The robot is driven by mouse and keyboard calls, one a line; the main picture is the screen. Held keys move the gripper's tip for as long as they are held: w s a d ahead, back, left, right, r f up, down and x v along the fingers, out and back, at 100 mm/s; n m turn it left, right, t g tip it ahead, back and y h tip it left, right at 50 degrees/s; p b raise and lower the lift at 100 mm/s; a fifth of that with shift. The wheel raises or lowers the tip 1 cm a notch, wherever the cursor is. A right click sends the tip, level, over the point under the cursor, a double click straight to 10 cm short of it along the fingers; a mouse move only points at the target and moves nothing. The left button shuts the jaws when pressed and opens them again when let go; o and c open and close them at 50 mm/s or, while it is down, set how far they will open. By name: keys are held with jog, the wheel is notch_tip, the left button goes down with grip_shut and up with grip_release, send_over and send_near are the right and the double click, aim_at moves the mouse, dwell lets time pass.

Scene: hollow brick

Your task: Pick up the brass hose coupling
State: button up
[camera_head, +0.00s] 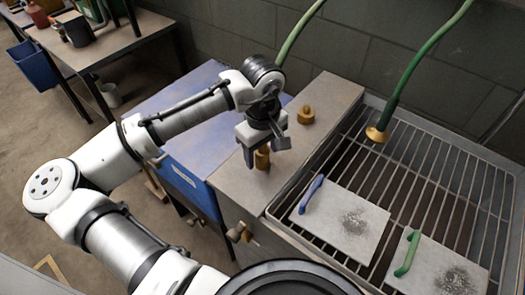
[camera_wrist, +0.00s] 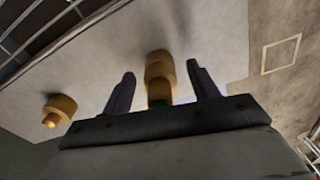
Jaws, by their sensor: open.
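Two brass pieces are on the grey ledge left of the grate. One is a stepped upright brass piece, which I take as the brass hose coupling (camera_head: 262,158); its top is hidden by my gripper (camera_head: 261,147). In the wrist view the coupling (camera_wrist: 159,72) lies between the two dark fingers of my gripper (camera_wrist: 161,73), with a visible gap on each side. My gripper is open and points down over it. The other brass piece (camera_head: 306,115) is wider with a small knob, and stands farther back; it also shows at left in the wrist view (camera_wrist: 60,108).
A metal grate (camera_head: 450,190) on the right holds two grey plates, one with a blue handle (camera_head: 311,194), one with a green handle (camera_head: 407,254). A green hose with a brass end (camera_head: 377,134) hangs over the grate. A blue cabinet (camera_head: 185,178) stands left of the ledge.

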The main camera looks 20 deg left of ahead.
jog(key=c, duration=1.1)
